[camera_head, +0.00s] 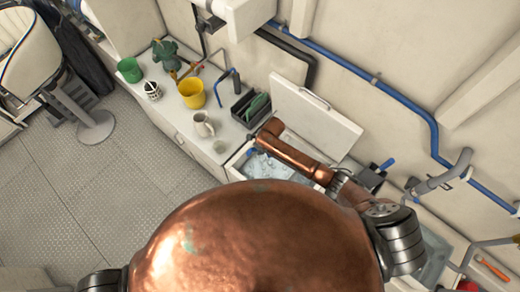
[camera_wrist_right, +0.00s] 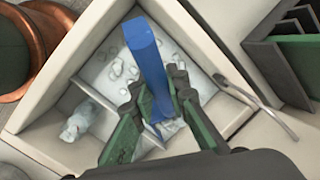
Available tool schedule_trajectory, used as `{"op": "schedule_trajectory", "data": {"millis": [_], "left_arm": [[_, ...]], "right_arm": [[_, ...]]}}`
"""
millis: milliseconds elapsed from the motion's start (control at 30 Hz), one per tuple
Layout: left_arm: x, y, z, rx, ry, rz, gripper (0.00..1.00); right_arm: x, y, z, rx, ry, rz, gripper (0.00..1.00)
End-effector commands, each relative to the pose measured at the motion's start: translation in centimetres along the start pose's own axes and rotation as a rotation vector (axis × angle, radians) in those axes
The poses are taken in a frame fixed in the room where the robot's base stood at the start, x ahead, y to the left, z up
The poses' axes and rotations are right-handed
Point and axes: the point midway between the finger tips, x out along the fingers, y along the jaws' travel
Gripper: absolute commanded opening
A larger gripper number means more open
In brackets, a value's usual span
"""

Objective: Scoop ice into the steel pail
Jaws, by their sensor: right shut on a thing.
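My right gripper is over the open ice chest. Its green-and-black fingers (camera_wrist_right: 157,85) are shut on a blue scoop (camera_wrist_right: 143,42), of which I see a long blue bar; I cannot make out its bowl. The chest (camera_wrist_right: 45,60) has thin dividers, with loose ice cubes (camera_wrist_right: 115,68) below the scoop. A whitish lump (camera_wrist_right: 78,120) lies in the left compartment. In the head view, ice (camera_head: 268,165) shows under my copper arm, with a bit of blue (camera_head: 251,152) beside it. I cannot pick out a steel pail. My left gripper is not in view.
The chest's white lid (camera_head: 316,112) stands open against the wall. Left along the counter are a dark rack (camera_head: 250,108), a pale jug (camera_head: 203,125), a yellow pail (camera_head: 192,93) and a green pail (camera_head: 130,70). A blue-handled dark tool (camera_head: 373,174) lies right of the lid.

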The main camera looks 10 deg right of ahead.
Motion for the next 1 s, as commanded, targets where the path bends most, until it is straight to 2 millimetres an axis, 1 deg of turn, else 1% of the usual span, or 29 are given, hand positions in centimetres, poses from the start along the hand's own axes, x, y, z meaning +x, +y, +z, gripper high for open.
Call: {"op": "schedule_trajectory", "data": {"millis": [33, 367, 600, 633, 700, 833, 1000], "left_arm": [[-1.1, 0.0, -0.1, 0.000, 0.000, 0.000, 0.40], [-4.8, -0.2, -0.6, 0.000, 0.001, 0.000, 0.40], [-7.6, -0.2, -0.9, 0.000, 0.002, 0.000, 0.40], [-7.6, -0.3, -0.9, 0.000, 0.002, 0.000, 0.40], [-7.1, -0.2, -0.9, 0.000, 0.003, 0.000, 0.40], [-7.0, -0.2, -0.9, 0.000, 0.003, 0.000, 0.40], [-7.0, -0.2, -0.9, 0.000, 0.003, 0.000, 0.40]], "right_arm": [[-1.0, -0.1, 0.2, 0.000, -0.001, 0.000, 0.00], [-4.2, -0.7, 0.7, 0.001, 0.000, 0.001, 0.00], [-6.9, -1.1, 1.1, 0.002, 0.000, 0.001, 0.00], [-7.1, -1.2, 1.2, 0.001, 0.000, 0.000, 0.00], [-7.4, -1.3, 1.3, 0.000, -0.001, -0.001, 0.00], [-8.5, -1.4, 1.4, 0.000, 0.000, 0.000, 0.00], [-9.1, -1.5, 1.5, 0.000, 0.000, 0.000, 0.00]]}}
